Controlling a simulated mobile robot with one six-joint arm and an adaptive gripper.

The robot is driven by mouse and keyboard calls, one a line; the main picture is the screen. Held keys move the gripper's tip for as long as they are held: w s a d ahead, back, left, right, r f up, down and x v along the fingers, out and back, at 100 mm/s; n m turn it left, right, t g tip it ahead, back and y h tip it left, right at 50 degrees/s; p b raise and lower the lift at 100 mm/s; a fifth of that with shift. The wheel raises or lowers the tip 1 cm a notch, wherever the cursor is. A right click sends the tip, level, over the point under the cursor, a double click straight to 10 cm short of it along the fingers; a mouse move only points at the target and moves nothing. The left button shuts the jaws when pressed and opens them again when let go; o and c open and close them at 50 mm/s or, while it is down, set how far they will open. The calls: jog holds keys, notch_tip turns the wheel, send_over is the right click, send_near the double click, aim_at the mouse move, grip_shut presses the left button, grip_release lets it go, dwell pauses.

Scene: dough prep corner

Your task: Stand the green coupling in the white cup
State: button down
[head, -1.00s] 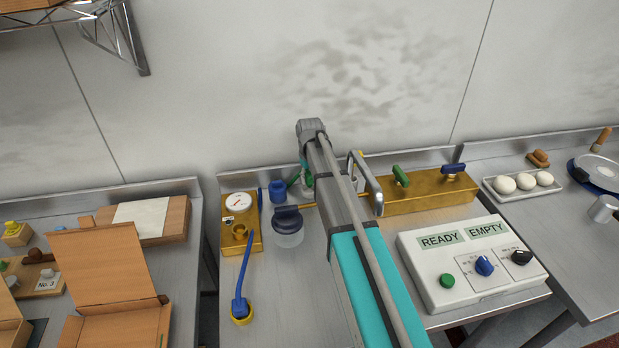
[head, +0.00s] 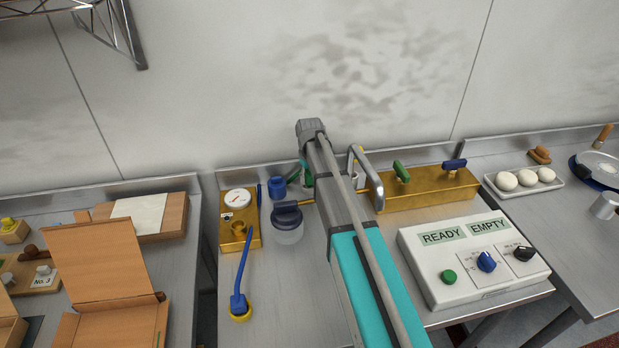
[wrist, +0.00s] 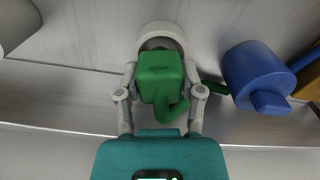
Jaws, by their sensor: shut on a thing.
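The green coupling (wrist: 160,75) is between the two grey fingers of my gripper (wrist: 160,80) in the wrist view, and the fingers are shut on it. The white cup (wrist: 161,29) shows as a pale ring with a dark inside, right behind the coupling's far end. The coupling overlaps the cup's rim in this view; I cannot tell whether its end is inside or above the cup. In the head view my arm hides most of the gripper and the cup; a bit of green (head: 308,180) shows beside the arm.
A blue container (wrist: 254,72) stands close to the right of the coupling in the wrist view. In the head view a lidded jar (head: 288,226), a brass gauge block (head: 228,240) and a brass block with handles (head: 425,192) flank the arm. A control box (head: 440,285) sits front right.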

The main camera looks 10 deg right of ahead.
jog(key=shift+f, duration=0.35)
jog(key=shift+c, duration=0.7)
grip_release()
jog(key=shift+r, duration=0.15)
jog(key=shift+r+p, duration=3.8)
jog(key=shift+r, duration=0.1)
jog(key=s+m, duration=0.3)
jog(key=s, duration=2.3)
jog(key=shift+d, duration=0.15)
jog(key=shift+s, duration=0.1)
